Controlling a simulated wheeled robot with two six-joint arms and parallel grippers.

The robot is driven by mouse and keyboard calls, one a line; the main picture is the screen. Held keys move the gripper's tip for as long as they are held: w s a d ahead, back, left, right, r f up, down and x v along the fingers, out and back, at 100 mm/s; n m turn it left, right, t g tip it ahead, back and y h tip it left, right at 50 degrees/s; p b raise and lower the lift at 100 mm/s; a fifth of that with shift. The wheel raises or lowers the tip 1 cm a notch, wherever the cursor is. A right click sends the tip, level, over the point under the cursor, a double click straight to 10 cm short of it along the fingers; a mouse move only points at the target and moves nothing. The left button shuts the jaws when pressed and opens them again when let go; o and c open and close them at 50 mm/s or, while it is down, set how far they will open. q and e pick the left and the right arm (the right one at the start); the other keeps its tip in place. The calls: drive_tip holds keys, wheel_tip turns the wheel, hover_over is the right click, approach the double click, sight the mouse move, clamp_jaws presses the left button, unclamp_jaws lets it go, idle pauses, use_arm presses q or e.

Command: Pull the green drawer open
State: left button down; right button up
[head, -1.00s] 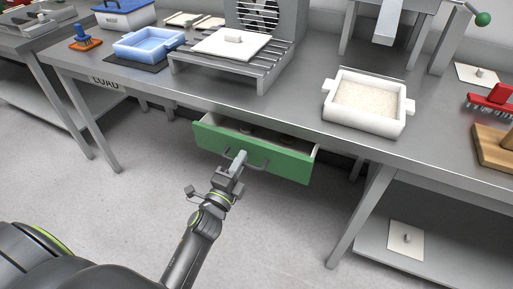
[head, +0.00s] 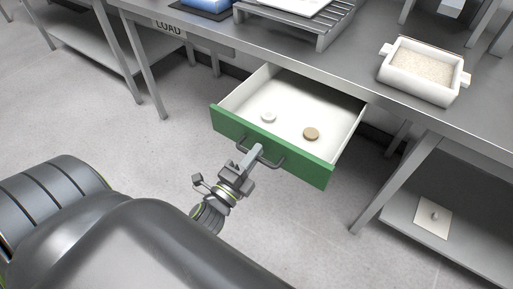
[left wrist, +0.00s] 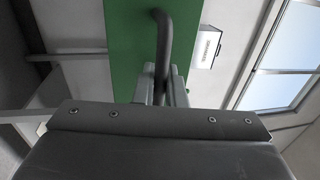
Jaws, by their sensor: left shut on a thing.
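The green drawer (head: 290,163) under the steel table stands well open in the head view, its white inside showing. A small white disc (head: 268,117) and a brown disc (head: 311,133) lie on its floor. My left gripper (head: 255,152) is shut on the dark bar handle (head: 271,160) at the drawer's front. In the left wrist view the handle (left wrist: 162,40) runs down between the fingers (left wrist: 161,90), with the green front (left wrist: 125,45) behind it. My right gripper is not in view.
The steel table (head: 350,72) carries a slatted rack (head: 318,37) and a white tray of grains (head: 420,72). A table leg (head: 385,190) and a lower shelf (head: 465,245) stand right of the drawer. The floor (head: 130,150) to the left is clear.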

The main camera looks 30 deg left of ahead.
use_arm(q)
drive_tip(key=shift+s, duration=0.2)
drive_tip(key=c, duration=1.8)
unclamp_jaws()
drive_tip(key=shift+c, duration=0.2)
